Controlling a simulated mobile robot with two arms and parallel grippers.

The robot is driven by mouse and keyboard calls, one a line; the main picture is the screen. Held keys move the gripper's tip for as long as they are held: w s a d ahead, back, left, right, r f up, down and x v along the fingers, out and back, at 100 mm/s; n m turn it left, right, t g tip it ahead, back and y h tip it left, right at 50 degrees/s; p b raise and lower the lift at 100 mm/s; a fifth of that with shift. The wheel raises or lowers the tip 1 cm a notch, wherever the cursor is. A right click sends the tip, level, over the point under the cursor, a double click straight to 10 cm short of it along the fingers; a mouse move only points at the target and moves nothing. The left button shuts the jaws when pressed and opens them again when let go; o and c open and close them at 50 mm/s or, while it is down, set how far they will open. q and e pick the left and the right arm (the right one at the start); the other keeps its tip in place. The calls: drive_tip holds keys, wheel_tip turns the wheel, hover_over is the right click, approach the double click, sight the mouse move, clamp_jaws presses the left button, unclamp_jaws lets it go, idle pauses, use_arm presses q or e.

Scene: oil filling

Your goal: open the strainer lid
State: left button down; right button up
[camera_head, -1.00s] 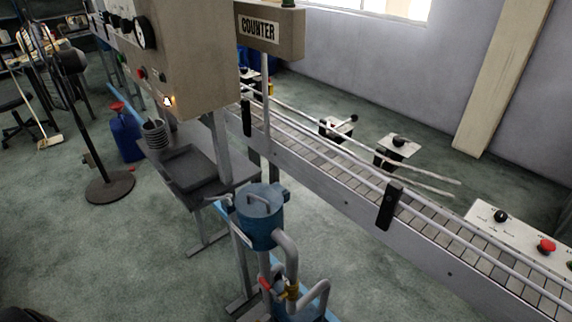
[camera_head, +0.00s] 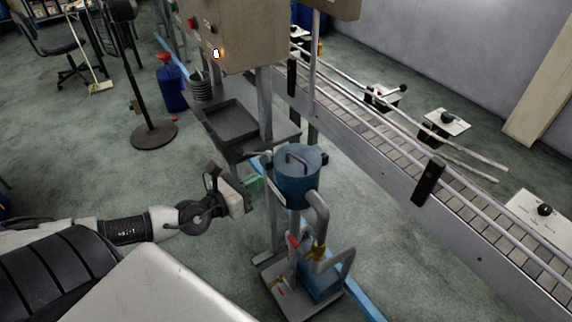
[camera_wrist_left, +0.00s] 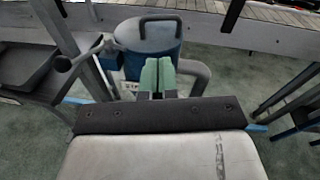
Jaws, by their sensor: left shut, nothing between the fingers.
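The strainer (camera_head: 296,188) is a blue upright cylinder with pipes below it. Its round lid (camera_head: 312,158) has a bent handle on top and lies flat on the body, closed. In the left wrist view the lid (camera_wrist_left: 130,32) shows ahead of the fingers, and a lever with a round knob (camera_wrist_left: 63,64) sticks out to its left. My left gripper (camera_head: 256,181) is just left of the strainer, around the height of its body. Its green fingers (camera_wrist_left: 158,74) are together and empty, and cover part of the strainer's lower body. My right gripper is not in view.
A conveyor (camera_head: 375,163) with rails runs behind and right of the strainer. A dark metal tray table (camera_head: 262,137) stands behind it, under a beige control box (camera_head: 235,35). A black round-based stand (camera_head: 153,136) is at left. Open green floor lies between.

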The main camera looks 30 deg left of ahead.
sight(286, 172)
use_arm(q)
drive_tip(key=p+x, duration=0.2)
drive_tip(key=x, duration=0.7)
drive_tip(key=shift+r, duration=0.1)
drive_tip(key=shift+w+d+p, duration=0.15)
drive_tip(key=shift+w+p, duration=0.15)
drive_tip(key=shift+w, duration=0.15)
